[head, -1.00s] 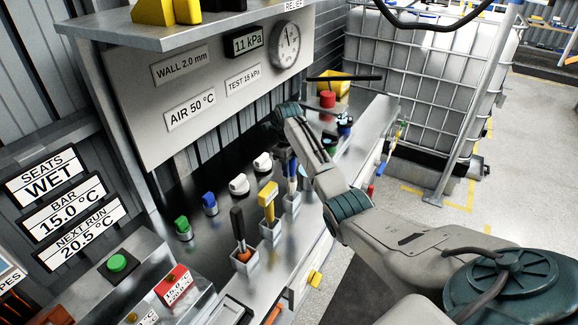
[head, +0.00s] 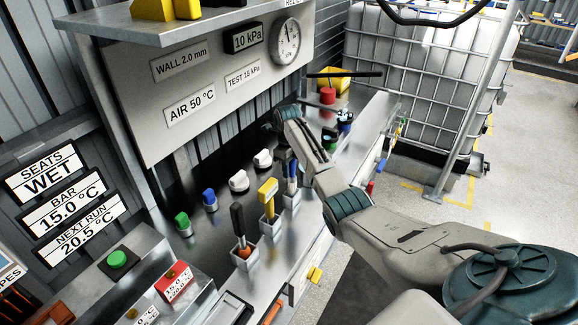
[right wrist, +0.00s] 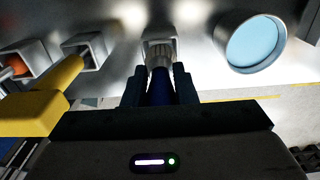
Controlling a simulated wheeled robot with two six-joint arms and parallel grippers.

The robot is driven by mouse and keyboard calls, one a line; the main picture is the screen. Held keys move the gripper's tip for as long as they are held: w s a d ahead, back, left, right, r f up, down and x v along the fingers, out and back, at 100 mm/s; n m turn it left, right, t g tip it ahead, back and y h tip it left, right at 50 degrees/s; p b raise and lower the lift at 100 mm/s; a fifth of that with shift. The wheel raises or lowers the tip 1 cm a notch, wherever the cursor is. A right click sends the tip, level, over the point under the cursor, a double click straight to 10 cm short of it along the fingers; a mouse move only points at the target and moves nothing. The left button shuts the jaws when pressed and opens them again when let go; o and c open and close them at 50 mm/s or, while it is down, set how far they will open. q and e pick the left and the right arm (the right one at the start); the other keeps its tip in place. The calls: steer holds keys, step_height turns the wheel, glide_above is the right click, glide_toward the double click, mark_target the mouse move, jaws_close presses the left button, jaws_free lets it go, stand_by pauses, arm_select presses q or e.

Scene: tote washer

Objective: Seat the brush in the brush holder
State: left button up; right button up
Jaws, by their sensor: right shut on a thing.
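The brush shows in the right wrist view with a dark blue handle (right wrist: 159,92) and pale bristles (right wrist: 159,55). My right gripper (right wrist: 158,80) is shut on the handle, one finger on each side. The bristle end is at the mouth of a square grey metal holder (right wrist: 158,41); how deep it sits I cannot tell. In the head view the blue handle (head: 292,172) stands roughly upright over the holder (head: 291,199), and my right gripper (head: 284,156) is partly hidden by its own arm. My left gripper is not in view.
Beside it, a yellow-handled tool (head: 268,196) and a black-handled tool (head: 238,222) stand in similar cups. White, blue and green knobs line the back of the bench. A round container with a light blue inside (right wrist: 256,46) is close right in the wrist view.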

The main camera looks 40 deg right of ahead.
steer(key=shift+f, duration=1.1)
steer(key=shift+f+b, duration=0.6)
steer(key=shift+f, duration=0.6)
steer(key=shift+f+p, duration=0.15)
steer(key=shift+p, duration=0.15)
steer(key=o, duration=1.6)
steer(key=shift+o, duration=0.2)
